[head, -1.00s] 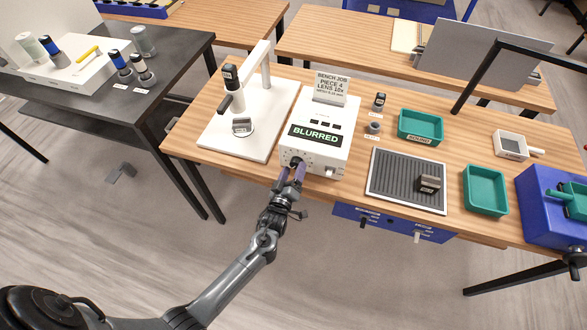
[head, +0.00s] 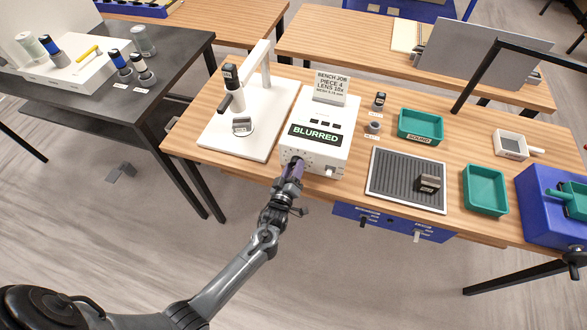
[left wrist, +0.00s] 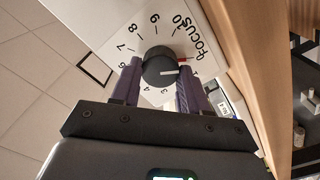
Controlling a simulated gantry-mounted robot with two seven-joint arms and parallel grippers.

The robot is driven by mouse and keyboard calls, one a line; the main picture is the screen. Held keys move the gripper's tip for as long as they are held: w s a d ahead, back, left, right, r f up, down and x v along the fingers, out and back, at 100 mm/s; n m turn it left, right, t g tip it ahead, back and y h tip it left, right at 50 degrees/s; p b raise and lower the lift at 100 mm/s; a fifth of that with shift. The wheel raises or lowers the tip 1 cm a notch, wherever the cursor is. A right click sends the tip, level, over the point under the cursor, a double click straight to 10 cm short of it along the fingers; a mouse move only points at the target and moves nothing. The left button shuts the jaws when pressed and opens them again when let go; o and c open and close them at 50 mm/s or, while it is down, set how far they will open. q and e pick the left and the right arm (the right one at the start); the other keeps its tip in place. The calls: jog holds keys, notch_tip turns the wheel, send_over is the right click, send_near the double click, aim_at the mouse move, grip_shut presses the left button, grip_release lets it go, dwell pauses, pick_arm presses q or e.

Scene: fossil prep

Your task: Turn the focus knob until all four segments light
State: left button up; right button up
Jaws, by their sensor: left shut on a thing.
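The focus knob (left wrist: 160,66) is a black round knob on the white front of the box, with a numbered dial around it. Its white pointer line points right, near the low numbers, beside a red mark. My left gripper (head: 295,168) has its purple fingers on either side of the knob and is shut on it. The same gripper fills the lower left wrist view (left wrist: 157,88). The box's display (head: 315,135) reads BLURRED. The small windows (head: 322,124) above it look dark. My right gripper is not in view.
A white stand (head: 228,145) with a column and stage is left of the box. A grooved mat (head: 385,190) with a small block, green trays (head: 485,190) and a blue machine (head: 545,215) are to the right.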

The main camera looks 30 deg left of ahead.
pick_arm(q)
jog(key=m, duration=0.4)
jog(key=shift+r+p, duration=0.1)
jog(key=shift+p, duration=0.25)
jog(key=m, duration=0.4)
jog(key=shift+m+p, duration=0.3)
jog(key=shift+p, duration=0.05)
jog(key=m+p, duration=0.1)
jog(key=m, duration=0.4)
jog(key=shift+d+m, duration=0.1)
jog(key=shift+m, duration=1.6)
jog(key=o, duration=1.1)
jog(key=shift+c, duration=0.2)
jog(key=shift+s, duration=0.1)
